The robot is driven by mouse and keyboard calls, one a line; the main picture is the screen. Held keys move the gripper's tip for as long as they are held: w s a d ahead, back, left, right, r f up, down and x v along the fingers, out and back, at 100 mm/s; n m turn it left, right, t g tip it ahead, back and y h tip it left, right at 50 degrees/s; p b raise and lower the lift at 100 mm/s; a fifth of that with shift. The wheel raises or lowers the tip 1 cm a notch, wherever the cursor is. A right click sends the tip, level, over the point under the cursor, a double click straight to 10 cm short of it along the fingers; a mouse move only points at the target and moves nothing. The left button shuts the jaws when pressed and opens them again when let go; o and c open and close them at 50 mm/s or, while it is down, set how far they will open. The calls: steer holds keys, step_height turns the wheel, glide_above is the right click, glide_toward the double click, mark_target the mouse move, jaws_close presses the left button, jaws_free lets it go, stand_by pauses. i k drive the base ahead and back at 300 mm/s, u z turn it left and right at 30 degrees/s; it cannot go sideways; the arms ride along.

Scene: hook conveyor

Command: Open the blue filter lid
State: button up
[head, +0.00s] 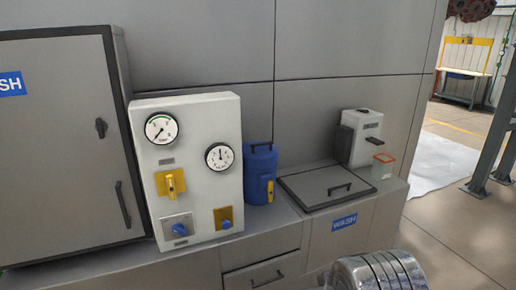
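The blue filter (258,178) is an upright blue cylinder standing on the grey ledge, just right of the white gauge panel. Its blue lid (263,152) sits on top and looks closed, with a dark handle (262,145) across it. A yellow lever (269,190) is on the right front of the filter body and stands about upright. The back of the lid and any hinge are hidden. My gripper is not in view, so its distance from the lid cannot be told.
The white panel (190,165) with two gauges, yellow levers and blue knobs stands close left of the filter. A flat grey hatch (325,180) with a handle lies to its right. A grey cabinet (60,150) fills the left.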

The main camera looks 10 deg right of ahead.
mark_target(256, 155)
steer(key=u, duration=0.05)
steer(key=i, duration=1)
steer(key=u, duration=1.3)
steer(key=k, duration=0.7)
steer(key=z, duration=0.3)
